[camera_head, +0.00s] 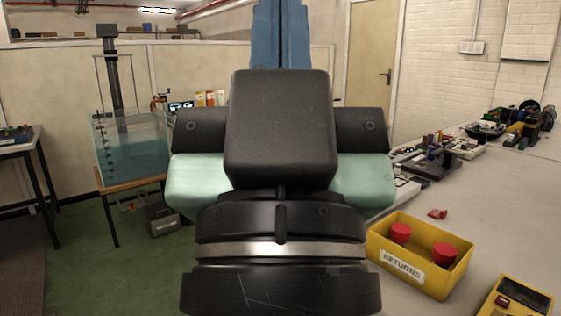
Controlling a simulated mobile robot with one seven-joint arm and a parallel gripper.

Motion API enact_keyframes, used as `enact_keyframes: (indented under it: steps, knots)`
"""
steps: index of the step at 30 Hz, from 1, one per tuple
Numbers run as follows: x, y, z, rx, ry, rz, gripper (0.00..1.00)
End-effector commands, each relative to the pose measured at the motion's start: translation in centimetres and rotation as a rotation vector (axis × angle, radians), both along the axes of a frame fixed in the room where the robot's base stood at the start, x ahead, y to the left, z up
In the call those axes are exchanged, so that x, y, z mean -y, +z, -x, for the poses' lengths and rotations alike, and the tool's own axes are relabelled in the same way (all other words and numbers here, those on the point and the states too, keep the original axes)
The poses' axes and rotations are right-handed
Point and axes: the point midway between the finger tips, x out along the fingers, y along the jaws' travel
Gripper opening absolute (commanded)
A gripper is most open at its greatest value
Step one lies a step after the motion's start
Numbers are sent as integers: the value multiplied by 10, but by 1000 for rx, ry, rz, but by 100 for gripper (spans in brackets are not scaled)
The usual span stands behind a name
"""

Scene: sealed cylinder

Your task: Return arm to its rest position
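My own arm (280,130) fills the middle of the view, with a dark block, pale green parts and dark links below it. I cannot make out any gripper fingers, so whether my gripper is open or shut does not show. A yellow bin (390,271) labelled RETURNS stands on the grey table to the right. Two red round pieces, one at the left (400,232) and one at the right (444,255), sit in the bin.
The grey table (510,215) has bare room right of the bin. A small red object (437,213) lies behind the bin. A yellow device (518,297) is at the front right. Equipment (440,155) crowds the table's far part. A water tank (131,150) stands on a wooden stand at left.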

Motion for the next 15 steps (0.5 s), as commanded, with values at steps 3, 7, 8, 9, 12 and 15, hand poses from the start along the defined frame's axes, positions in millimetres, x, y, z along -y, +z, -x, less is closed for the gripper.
enact_keyframes:
  steps: [3,7,8,9,12,15]
  knots:
    - [0,54,0,-1,-1,1,0]
    - [0,93,-1,-2,-1,1,0]
    - [0,102,-1,-2,-1,1,0]
    - [0,115,-1,-2,-1,1,0]
    - [0,145,-1,-2,0,1,0]
    - [0,176,-1,-2,0,1,0]
